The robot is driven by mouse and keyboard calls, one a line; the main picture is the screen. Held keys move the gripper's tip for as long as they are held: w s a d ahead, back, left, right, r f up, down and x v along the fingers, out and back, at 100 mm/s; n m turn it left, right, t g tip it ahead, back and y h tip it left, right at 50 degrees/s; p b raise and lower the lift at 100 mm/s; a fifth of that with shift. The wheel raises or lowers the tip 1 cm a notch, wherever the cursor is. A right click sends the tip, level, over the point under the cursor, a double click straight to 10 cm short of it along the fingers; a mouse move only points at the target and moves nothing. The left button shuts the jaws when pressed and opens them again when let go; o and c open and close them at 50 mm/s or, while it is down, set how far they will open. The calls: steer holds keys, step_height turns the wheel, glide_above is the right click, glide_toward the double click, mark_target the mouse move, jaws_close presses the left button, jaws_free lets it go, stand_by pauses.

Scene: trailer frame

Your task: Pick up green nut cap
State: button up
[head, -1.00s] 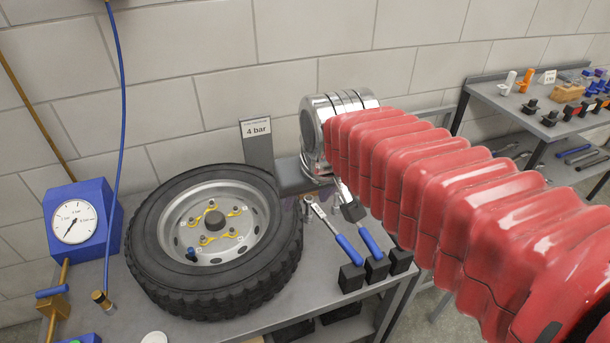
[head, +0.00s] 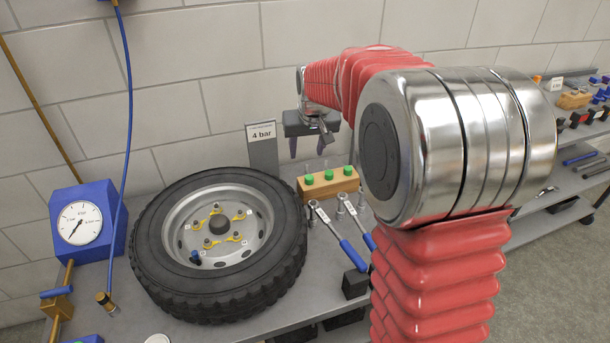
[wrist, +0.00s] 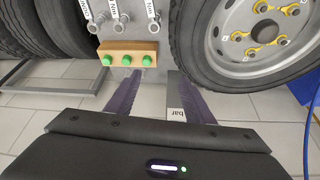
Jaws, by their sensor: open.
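Three green nut caps stand in a row on a wooden block (head: 318,192) behind the wheel's right side: a left cap (head: 309,179), a middle cap (head: 328,175) and a right cap (head: 347,171). In the wrist view the caps (wrist: 127,60) line the near side of the block (wrist: 128,46). My gripper (head: 307,150) is above and just behind the block in the head view, pointing down. Its purple fingers are apart with nothing between them. In the wrist view my gripper (wrist: 155,78) has its left fingertip close to the caps; I cannot tell if they touch.
A tyre on a rim (head: 160,274) lies left of the block. A "4 bar" sign (head: 262,148) stands close to my gripper's left. Blue-handled wrenches (head: 337,235) lie in front of the block. A blue gauge box (head: 79,222) stands at far left.

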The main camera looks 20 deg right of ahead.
steer(key=w+d+f, duration=0.6)
steer(key=w+f, duration=0.4)
steer(key=shift+f+m, duration=0.3)
steer(key=shift+m, duration=0.1)
steer(key=shift+w+a, duration=0.1)
glide_toward(309, 176)
steer(key=shift+x, duration=1.05)
steer(key=shift+w+f, duration=0.1)
steer(key=shift+f, duration=0.3)
steer(key=shift+x, duration=2.6)
steer(key=shift+c, duration=0.5)
